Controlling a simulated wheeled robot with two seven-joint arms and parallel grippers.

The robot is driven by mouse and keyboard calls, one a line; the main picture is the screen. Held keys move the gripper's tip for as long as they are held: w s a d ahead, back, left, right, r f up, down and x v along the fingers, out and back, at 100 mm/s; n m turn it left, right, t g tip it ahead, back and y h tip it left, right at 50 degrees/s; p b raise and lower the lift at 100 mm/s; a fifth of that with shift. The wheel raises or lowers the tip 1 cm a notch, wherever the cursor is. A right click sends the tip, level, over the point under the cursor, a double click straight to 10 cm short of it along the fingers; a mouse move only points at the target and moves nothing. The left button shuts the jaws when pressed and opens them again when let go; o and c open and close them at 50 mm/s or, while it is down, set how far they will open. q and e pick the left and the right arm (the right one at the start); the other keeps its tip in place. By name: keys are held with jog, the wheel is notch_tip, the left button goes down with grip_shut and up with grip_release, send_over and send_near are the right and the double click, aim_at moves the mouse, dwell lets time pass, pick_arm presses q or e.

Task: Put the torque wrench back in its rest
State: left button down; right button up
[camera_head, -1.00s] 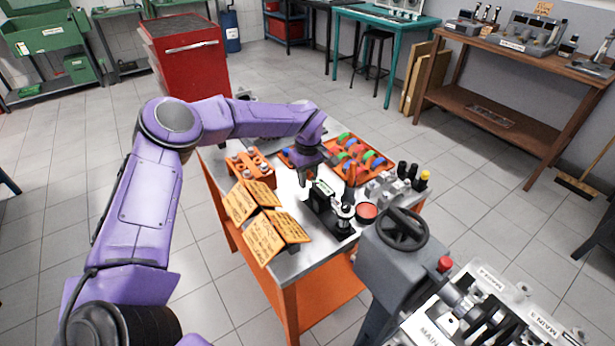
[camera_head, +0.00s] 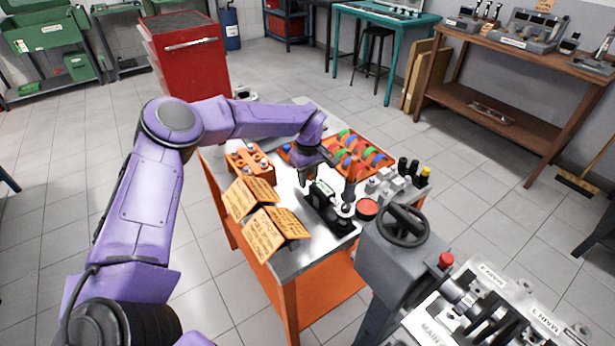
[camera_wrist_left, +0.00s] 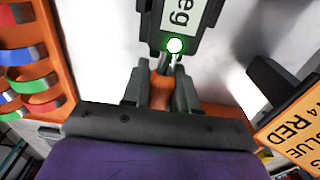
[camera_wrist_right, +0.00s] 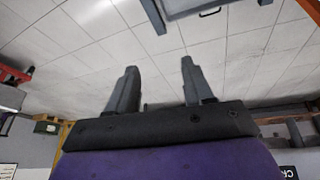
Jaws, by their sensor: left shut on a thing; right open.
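My left gripper (camera_wrist_left: 160,88) is shut on an orange grip, which I take to be the torque wrench's handle (camera_wrist_left: 160,93). In the head view the left gripper (camera_head: 304,178) is low over the steel bench top. A black unit with a "deg" display (camera_wrist_left: 190,14) and a lit green lamp is just past the fingertips. In the head view this display unit (camera_head: 322,190) is at a black base (camera_head: 332,218). Whether the wrench touches the base, and where its rest is, I cannot tell. My right gripper (camera_wrist_right: 158,68) is open and empty, above bare floor.
An orange tray (camera_head: 384,160) with coloured pieces lies behind the base. An orange block (camera_head: 248,160) and folded orange cards (camera_head: 240,198) stand to the left. A red round tin (camera_head: 367,207) and a grey machine with a handwheel (camera_head: 403,228) are close on the right.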

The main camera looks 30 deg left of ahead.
pick_arm(q)
jog(key=shift+f, duration=0.35)
jog(key=c, duration=1.1)
grip_release()
jog(key=shift+r, duration=0.15)
jog(key=shift+r+p, duration=1.25)
jog(key=shift+r, duration=0.1)
jog(key=o, duration=0.5)
jog(key=shift+o, duration=0.2)
